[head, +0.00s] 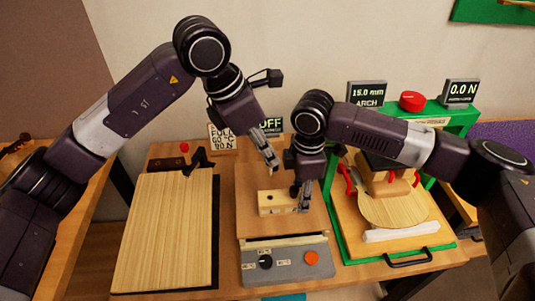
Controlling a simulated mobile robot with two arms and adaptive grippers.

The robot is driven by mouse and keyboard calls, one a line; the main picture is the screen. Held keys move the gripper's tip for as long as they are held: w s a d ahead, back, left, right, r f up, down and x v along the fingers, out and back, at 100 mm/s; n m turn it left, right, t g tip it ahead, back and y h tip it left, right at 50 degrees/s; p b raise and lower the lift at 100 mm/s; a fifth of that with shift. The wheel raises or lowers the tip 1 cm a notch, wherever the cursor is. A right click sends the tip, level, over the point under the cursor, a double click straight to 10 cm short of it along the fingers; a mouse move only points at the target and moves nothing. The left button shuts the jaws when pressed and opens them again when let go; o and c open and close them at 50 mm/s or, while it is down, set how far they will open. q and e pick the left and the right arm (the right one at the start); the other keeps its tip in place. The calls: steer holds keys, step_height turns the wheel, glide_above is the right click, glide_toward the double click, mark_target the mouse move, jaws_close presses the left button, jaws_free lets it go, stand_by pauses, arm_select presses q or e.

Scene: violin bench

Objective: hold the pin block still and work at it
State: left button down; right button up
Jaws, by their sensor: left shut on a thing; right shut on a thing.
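The pin block (272,209) is a pale wooden block with small dark holes. It lies on the wooden top of the centre station. My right gripper (302,198) is at its right end, shut on the block, and its fingers hide that end. My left gripper (272,163) is above and behind the block, apart from it. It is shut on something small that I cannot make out.
The station's grey front panel (287,268) has a black knob and an orange button. A striped wooden board (165,235) lies to the left. On the right, a green frame (343,252) holds a round wooden plate (392,207) and a red-handled tool (348,180).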

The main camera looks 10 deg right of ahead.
steer(key=o, duration=1.3)
steer(key=shift+r, duration=0.1)
step_height(320, 180, up, 12)
steer(key=shift+f, duration=0.2)
